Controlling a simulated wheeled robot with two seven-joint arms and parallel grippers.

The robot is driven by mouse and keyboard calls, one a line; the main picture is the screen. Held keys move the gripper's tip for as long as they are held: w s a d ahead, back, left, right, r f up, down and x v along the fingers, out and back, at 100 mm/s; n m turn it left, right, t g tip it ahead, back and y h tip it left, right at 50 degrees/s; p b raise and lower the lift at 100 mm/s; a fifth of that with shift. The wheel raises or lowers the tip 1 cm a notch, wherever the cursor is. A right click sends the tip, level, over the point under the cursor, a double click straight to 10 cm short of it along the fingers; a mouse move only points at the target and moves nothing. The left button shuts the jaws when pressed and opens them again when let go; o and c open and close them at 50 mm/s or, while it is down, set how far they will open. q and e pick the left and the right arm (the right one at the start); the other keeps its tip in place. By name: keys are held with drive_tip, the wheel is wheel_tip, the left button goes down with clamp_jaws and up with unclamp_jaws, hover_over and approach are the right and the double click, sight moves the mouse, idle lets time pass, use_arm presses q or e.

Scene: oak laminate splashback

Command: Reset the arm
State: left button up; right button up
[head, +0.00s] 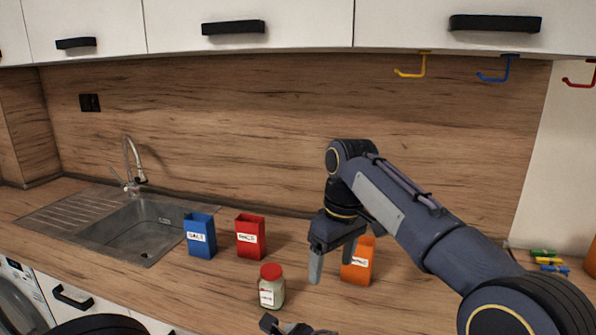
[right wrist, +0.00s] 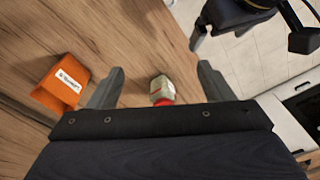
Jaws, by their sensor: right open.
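My right gripper (head: 332,264) is open and empty, pointing down above the counter just left of the orange box (head: 358,262). In the right wrist view its fingers (right wrist: 158,84) are spread apart. The jar (right wrist: 161,88) shows between them in that view, but stands apart from them on the counter. My left gripper (head: 290,327) is only partly in the head view, at the bottom edge near the jar. In the right wrist view it (right wrist: 220,38) shows at the top with its fingers apart and nothing between them.
The red-lidded glass jar (head: 271,288) stands near the counter's front. A blue box (head: 200,236) and a red box (head: 250,237) stand behind it. The sink (head: 140,228) is at left. Coloured hooks (head: 412,70) hang under the upper cabinets. Small coloured items (head: 548,260) lie at right.

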use_arm(q)
drive_tip(key=s+a+n+g+h, duration=0.6)
drive_tip(key=s+a+n, duration=0.6)
drive_tip(key=a+n, duration=0.25)
use_arm(e)
drive_tip(key=s+d+f+m+t+y, duration=0.25)
drive_tip(key=s+d+m, duration=0.25)
drive_tip(key=s+d, duration=0.9)
use_arm(q)
drive_tip(key=s+a+r+n+t+h, duration=0.1)
drive_tip(key=s+r+n+t+h, duration=0.1)
drive_tip(key=s+n, duration=0.7)
drive_tip(key=n+t+h, duration=0.1)
drive_tip(key=n+h, duration=0.1)
drive_tip(key=n, duration=0.1)
drive_tip(key=shift+s+a+r, duration=0.15)
drive_tip(key=shift+s+r, duration=0.2)
drive_tip(key=shift+r, duration=0.05)
use_arm(e)
drive_tip(key=s+f+m+t, duration=0.3)
drive_tip(key=s+f+m, duration=0.2)
drive_tip(key=s+f, duration=0.6)
drive_tip(key=s, duration=0.3)
drive_tip(key=shift+s, duration=0.2)
drive_tip(key=shift+f, duration=0.1)
